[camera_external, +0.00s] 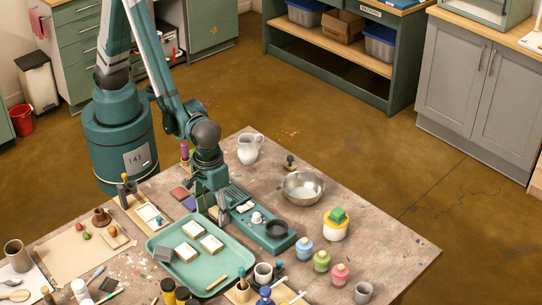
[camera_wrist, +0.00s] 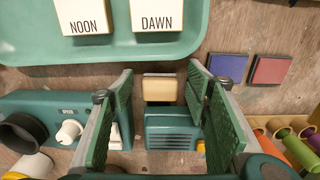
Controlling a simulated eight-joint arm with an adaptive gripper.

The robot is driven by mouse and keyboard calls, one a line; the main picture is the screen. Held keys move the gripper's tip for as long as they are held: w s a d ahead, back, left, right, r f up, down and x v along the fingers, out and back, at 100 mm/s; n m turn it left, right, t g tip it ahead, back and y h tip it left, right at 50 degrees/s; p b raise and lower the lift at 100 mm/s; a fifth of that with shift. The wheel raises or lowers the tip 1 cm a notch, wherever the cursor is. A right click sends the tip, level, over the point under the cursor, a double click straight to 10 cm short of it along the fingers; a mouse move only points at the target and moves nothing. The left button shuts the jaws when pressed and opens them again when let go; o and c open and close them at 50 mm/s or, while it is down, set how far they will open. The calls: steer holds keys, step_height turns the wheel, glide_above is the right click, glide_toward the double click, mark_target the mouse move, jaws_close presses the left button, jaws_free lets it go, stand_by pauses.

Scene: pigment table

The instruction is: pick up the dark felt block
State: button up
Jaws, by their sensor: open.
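A dark grey block (camera_external: 163,254), which looks like the felt block, lies at the left end of the green tray (camera_external: 180,276). It does not show in the wrist view. My gripper (camera_external: 222,208) is open and above the table between the tray and a teal machine (camera_external: 270,236). In the wrist view, its two green-padded fingers (camera_wrist: 160,80) are spread apart. The tray's edge also shows in the wrist view (camera_wrist: 100,58).
Pale tiles (camera_external: 187,252) lie on the tray, to the right of the dark block. Blue and red pads (camera_wrist: 227,66) lie beside the tray. Paint jars (camera_external: 321,262), a metal bowl (camera_external: 303,187) and a white jug (camera_external: 249,149) stand on the right side. The table's far right is clear.

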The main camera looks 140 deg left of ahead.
mark_target(214, 212)
stand_by(0.5)
steer(key=c, duration=0.9)
step_height(214, 212, up, 10)
steer(key=p, duration=0.2)
stand_by(0.8)
